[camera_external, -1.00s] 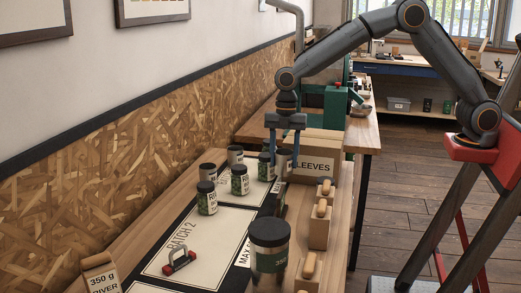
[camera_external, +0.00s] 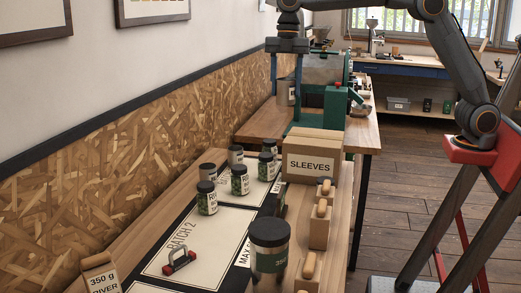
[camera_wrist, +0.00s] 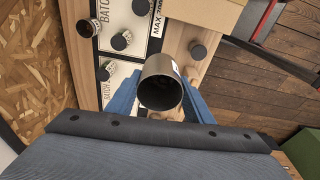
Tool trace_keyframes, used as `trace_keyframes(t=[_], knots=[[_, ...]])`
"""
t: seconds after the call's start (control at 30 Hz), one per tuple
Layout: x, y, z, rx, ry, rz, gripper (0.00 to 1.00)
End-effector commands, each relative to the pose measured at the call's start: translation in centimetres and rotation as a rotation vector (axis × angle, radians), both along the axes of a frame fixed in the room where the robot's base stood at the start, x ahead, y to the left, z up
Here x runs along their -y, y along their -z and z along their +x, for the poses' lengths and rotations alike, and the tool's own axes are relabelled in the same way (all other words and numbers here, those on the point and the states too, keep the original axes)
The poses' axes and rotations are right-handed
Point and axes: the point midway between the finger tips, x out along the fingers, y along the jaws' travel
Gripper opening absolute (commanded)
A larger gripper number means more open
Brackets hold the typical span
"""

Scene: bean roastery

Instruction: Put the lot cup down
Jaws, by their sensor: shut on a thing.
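My gripper (camera_external: 285,84) is shut on the lot cup (camera_external: 287,92), a small grey cup. It holds the cup in the air, above the level of the sleeves box, with the roaster bench behind it in the picture. In the wrist view the cup (camera_wrist: 153,68) sits between the blue fingers (camera_wrist: 160,95) with its open mouth facing the camera; its inside is dark. The cup is clear of the mat (camera_external: 170,237) below. What it holds, if anything, cannot be told.
Several dark-lidded jars (camera_external: 207,198) with green labels stand at the mat's far end. The sleeves box (camera_external: 312,165) is right of them. A larger jar (camera_external: 270,250), wooden-handled blocks (camera_external: 319,228) and a red-handled tool (camera_external: 179,262) are nearer.

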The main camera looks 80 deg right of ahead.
Motion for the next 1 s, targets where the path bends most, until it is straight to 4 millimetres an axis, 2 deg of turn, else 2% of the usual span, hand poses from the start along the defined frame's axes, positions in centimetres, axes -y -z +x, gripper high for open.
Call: trace_keyframes(t=[0.03, 0.37, 0.5, 0.7, 0.77, 1.0], knots=[[1.4, 0.3, -0.2, -0.003, 0.009, -0.002, 0.22], [8.4, 0.2, -1.6, -0.004, 0.036, -0.002, 0.22], [11.7, 0.3, -2.6, -0.003, 0.048, -0.002, 0.22], [15.6, 0.3, -4.2, -0.002, 0.063, -0.001, 0.22], [16.6, 0.4, -4.7, -0.003, 0.067, -0.001, 0.22], [16.4, 4.3, -4.6, -0.007, 0.064, -0.001, 0.22]])
